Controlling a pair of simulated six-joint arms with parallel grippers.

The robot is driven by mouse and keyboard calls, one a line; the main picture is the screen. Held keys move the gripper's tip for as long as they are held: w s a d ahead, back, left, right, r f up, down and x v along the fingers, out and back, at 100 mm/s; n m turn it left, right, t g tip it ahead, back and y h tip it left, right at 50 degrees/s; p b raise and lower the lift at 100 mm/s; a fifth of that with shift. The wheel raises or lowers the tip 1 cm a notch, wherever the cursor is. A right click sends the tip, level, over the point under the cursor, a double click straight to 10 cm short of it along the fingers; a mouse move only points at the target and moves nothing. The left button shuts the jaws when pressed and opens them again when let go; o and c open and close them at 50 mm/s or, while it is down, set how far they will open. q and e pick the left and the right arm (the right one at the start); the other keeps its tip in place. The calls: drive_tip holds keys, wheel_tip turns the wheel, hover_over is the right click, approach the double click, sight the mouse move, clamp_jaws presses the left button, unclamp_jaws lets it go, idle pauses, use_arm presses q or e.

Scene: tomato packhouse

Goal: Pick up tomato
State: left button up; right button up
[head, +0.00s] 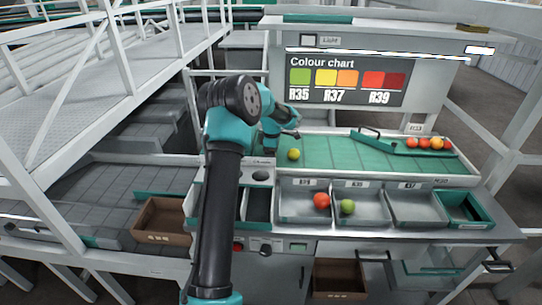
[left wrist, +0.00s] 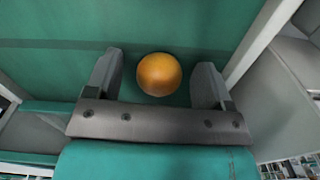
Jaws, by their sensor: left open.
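A yellow-orange tomato (head: 294,154) lies on the green sorting mat (head: 345,153) near its left end. In the left wrist view the tomato (left wrist: 159,74) sits between the two spread fingers of my left gripper (left wrist: 156,70), with a gap visible on each side. In the head view my left gripper (head: 290,135) is just behind and above this tomato, its fingertips hard to make out. It is open and holds nothing. My right gripper does not show.
Several red and orange tomatoes (head: 424,143) sit in a row at the mat's right end. A metal bin (head: 295,212) holds a red tomato (head: 321,201); the bin beside it holds a green tomato (head: 347,207). A colour chart (head: 345,80) stands behind.

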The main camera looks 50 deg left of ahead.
use_arm(q)
drive_tip(key=shift+c, duration=0.2)
drive_tip(key=c, duration=0.7)
wheel_tip(320, 180, up, 10)
drive_tip(key=shift+r, duration=0.1)
idle(0.6)
idle(0.4)
